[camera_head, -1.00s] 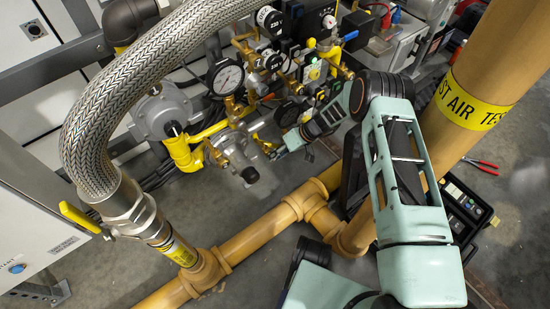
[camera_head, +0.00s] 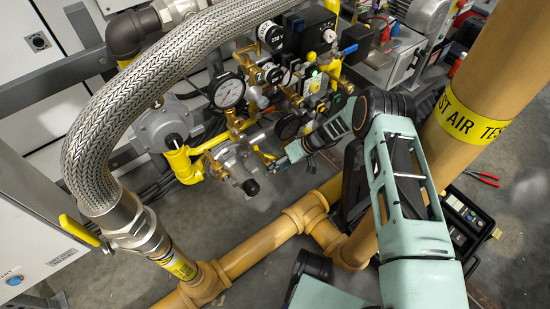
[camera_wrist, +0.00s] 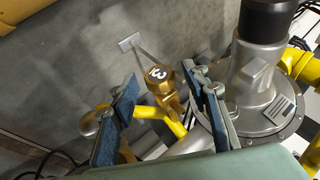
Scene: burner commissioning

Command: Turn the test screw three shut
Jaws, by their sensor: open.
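My gripper is open and holds nothing. In the head view my gripper (camera_head: 276,162) reaches in from the right beside the brass and silver valve parts. The screw itself is too small and covered to make out there.
A silver regulator with a black cap (camera_wrist: 268,18) stands close right of the fingers in the wrist view. The head view shows a pressure gauge (camera_head: 229,93), a braided hose (camera_head: 105,120), yellow pipe (camera_head: 250,250) and a tan "TEST AIR" column (camera_head: 490,85) near my arm.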

